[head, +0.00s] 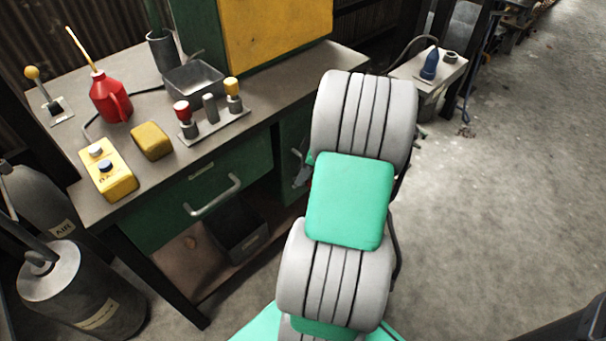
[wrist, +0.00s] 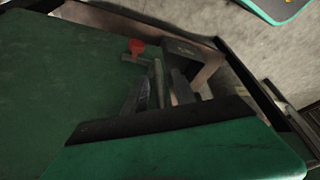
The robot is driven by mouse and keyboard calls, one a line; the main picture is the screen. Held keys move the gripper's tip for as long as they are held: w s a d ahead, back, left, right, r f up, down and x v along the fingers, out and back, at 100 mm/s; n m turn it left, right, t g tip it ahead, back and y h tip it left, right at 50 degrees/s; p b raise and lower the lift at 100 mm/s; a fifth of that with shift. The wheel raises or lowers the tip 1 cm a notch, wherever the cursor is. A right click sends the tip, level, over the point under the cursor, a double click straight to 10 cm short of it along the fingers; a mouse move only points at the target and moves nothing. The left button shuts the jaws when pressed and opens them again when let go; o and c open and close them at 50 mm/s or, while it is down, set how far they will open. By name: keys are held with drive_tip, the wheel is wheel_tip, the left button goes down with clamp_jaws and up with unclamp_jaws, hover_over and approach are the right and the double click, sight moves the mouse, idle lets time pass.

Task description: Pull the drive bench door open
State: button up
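The drive bench door shows in the head view as a narrow dark green strip (head: 292,135) on the bench's right front, mostly hidden by my arm. In the wrist view a broad green panel, which looks like the door (wrist: 60,85), fills the left. My gripper (wrist: 160,82) is close against it, its dark fingers around or beside a light grey bar that looks like the handle. The shadow hides whether the fingers press on the bar. A red knob (wrist: 137,47) sits just beyond the fingers. In the head view my gripper (head: 301,170) is mostly behind my arm.
The bench top (head: 235,135) holds a red oil can (head: 110,97), a yellow button box (head: 108,168) and a grey tray (head: 194,80). A drawer with a bar handle (head: 213,195) is left of the door. Grey cylinders (head: 75,285) stand at left. Floor (head: 480,220) at right is clear.

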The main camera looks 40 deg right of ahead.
drive_tip(key=shift+c, duration=0.2)
clamp_jaws()
idle(1.2)
